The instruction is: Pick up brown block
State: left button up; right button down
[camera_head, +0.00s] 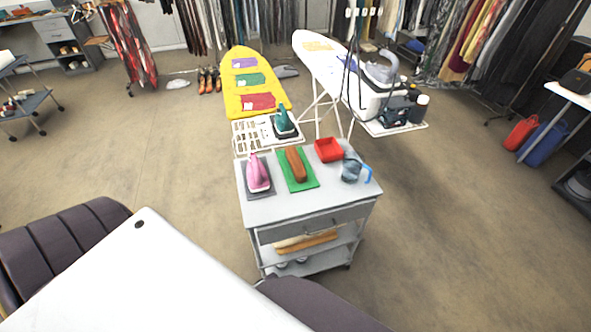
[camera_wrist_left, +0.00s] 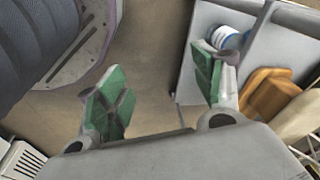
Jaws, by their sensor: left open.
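The brown block (camera_head: 296,164) lies lengthwise on a green mat (camera_head: 311,181), on top of a grey cart (camera_head: 310,208). It is between a pink iron (camera_head: 258,173) on the left and a red tray (camera_head: 328,150) on the right. My left gripper (camera_wrist_left: 161,92) shows in the left wrist view, its two green-padded fingers spread wide with nothing between them. It is beside grey shelving, apart from the block; neither gripper shows in the head view. My right gripper is out of sight.
Wooden pieces (camera_head: 305,241) lie on a shelf below; similar tan pieces (camera_wrist_left: 268,97) show in the left wrist view. A yellow ironing board (camera_head: 246,64) and a white one (camera_head: 318,55) stand behind.

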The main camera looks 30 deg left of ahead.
pick_arm(q)
jog(key=w+d+r+m+t+b, duration=0.1)
jog(key=w+r, duration=0.2)
jog(key=r, duration=0.5)
jog(key=w+r+b, duration=0.2)
jog(key=w+r, duration=0.1)
jog(key=r, duration=0.6)
jog(key=w+d+r+m+t+b, duration=0.1)
jog(key=w+r, duration=0.3)
jog(key=r, duration=0.4)
jog(key=w+a+r+m+t+y, duration=0.1)
jog(key=w+a+r+m+y, duration=0.2)
jog(key=w+m, duration=0.3)
jog(key=w+a+r+m+t+y, duration=0.2)
jog(key=w+a+r+m+y, duration=0.1)
jog(key=w+r+m, duration=0.3)
jog(key=w+a+r+m+t+y+b, duration=0.1)
jog(key=w+a+r+m+y, duration=0.2)
jog(key=w+r+m, duration=0.2)
jog(key=shift+w+r+m+y, duration=0.25)
jog(key=shift+w+m, duration=0.45)
jog(key=shift+m, duration=0.6)
jog(key=shift+w+a+r+m+t+y, duration=0.3)
jog(key=shift+a+m+y, duration=0.05)
jog(key=shift+m, duration=0.05)
